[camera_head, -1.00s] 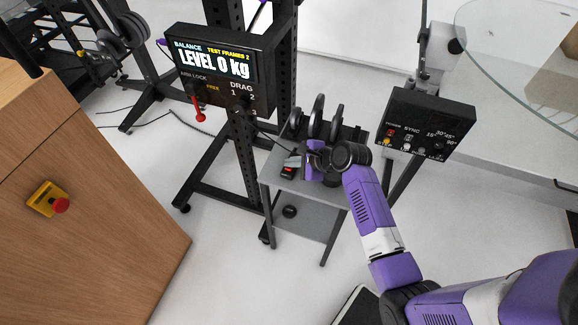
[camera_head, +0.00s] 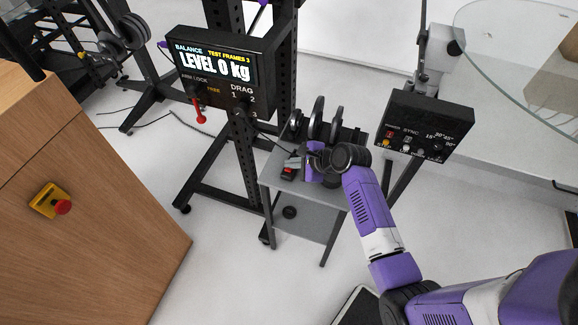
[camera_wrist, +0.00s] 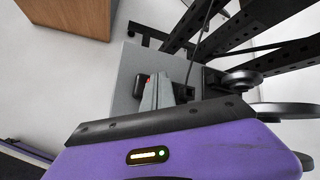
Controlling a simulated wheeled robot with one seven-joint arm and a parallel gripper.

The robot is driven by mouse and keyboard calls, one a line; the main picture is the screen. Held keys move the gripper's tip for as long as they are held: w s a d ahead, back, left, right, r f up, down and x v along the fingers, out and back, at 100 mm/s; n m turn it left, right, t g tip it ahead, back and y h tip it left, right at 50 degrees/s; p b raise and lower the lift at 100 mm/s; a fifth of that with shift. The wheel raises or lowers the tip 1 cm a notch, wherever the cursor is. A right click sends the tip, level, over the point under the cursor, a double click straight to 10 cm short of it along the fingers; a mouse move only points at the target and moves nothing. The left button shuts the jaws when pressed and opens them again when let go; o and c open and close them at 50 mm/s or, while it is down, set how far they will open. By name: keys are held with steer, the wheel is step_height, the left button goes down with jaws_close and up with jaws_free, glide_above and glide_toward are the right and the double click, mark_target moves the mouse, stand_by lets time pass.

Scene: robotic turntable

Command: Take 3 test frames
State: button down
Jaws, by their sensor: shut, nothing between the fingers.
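The black display box (camera_head: 222,72) in the head view reads "BALANCE", "TEST FRAMES 3" and "LEVEL 0 kg". A red lever (camera_head: 200,116) hangs below it by the arm lock label, near the word "FREE". My gripper (camera_head: 294,161) is shut and empty, low over the grey cart top. A small black remote with a red part (camera_head: 288,173) lies on the cart just beside the fingertips. In the wrist view the shut fingers (camera_wrist: 158,92) are beside the same remote (camera_wrist: 142,82); whether they touch it I cannot tell.
The grey cart (camera_head: 306,198) also bears several upright dark discs (camera_head: 317,117). A black control box (camera_head: 424,125) with buttons and angle marks stands to the right. A wooden cabinet (camera_head: 100,210) with a red stop button (camera_head: 62,207) is at left. A glass disc (camera_head: 520,60) is at upper right.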

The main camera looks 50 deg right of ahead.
mark_target(292, 170)
steer(key=shift+r+p, duration=0.35)
steer(key=shift+r, duration=0.15)
step_height(292, 170, up, 5)
steer(key=p, duration=0.5)
steer(key=shift+p, duration=0.35)
stand_by(0.6)
